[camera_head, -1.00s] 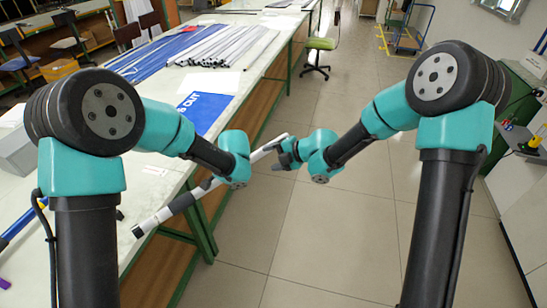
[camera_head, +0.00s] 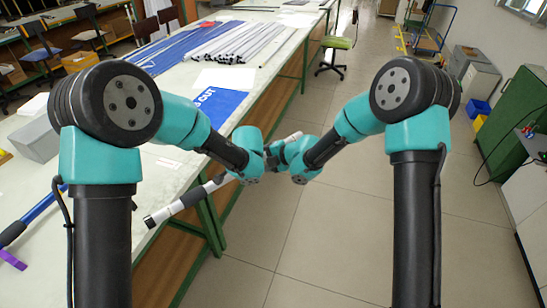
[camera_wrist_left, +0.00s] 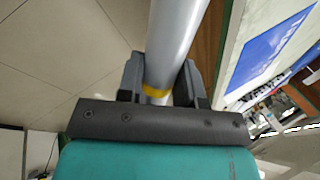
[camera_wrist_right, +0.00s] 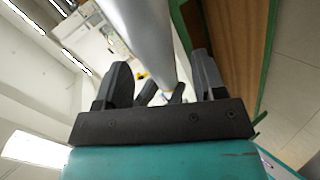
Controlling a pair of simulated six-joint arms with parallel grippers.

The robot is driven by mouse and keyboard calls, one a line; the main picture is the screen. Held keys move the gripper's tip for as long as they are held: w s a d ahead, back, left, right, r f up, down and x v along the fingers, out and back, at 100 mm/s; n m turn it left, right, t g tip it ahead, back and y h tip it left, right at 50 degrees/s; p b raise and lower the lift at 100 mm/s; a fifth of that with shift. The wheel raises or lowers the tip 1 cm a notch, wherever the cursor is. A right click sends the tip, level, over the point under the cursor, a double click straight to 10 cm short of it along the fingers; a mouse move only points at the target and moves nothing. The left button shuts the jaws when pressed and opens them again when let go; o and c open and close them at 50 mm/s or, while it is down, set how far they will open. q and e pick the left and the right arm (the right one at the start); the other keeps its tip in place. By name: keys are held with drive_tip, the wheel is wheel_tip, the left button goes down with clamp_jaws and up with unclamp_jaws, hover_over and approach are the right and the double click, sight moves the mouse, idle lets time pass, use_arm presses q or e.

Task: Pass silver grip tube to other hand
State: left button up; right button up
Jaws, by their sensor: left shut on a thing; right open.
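The silver grip tube (camera_head: 188,200) is a long rod with dark bands, held slanting in the air beside the table's edge. In the left wrist view the tube (camera_wrist_left: 176,40) runs between the fingers of my left gripper (camera_wrist_left: 160,88), which is shut on it by a yellow band. My right gripper (camera_wrist_right: 160,85) is open. In the right wrist view the tube (camera_wrist_right: 148,35) lies between or just above its spread fingers; I cannot tell whether they touch it. In the head view the wrists hide the tube's middle, and its far end (camera_head: 293,136) shows between them.
A long table (camera_head: 165,172) on the left bears silver rods (camera_head: 235,42), blue rods (camera_head: 180,45) and a blue sheet (camera_head: 220,104). A blue-handled tool (camera_head: 35,212) lies at the near left. A green chair (camera_head: 338,43) stands farther back.

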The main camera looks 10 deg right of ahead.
drive_tip(key=shift+x, duration=1.25)
drive_tip(key=shift+c, duration=0.3)
drive_tip(key=c, duration=0.9)
use_arm(q)
drive_tip(key=o, duration=1)
use_arm(e)
drive_tip(key=shift+c, duration=0.4)
use_arm(q)
drive_tip(key=shift+r, duration=0.1)
drive_tip(key=v, duration=1.2)
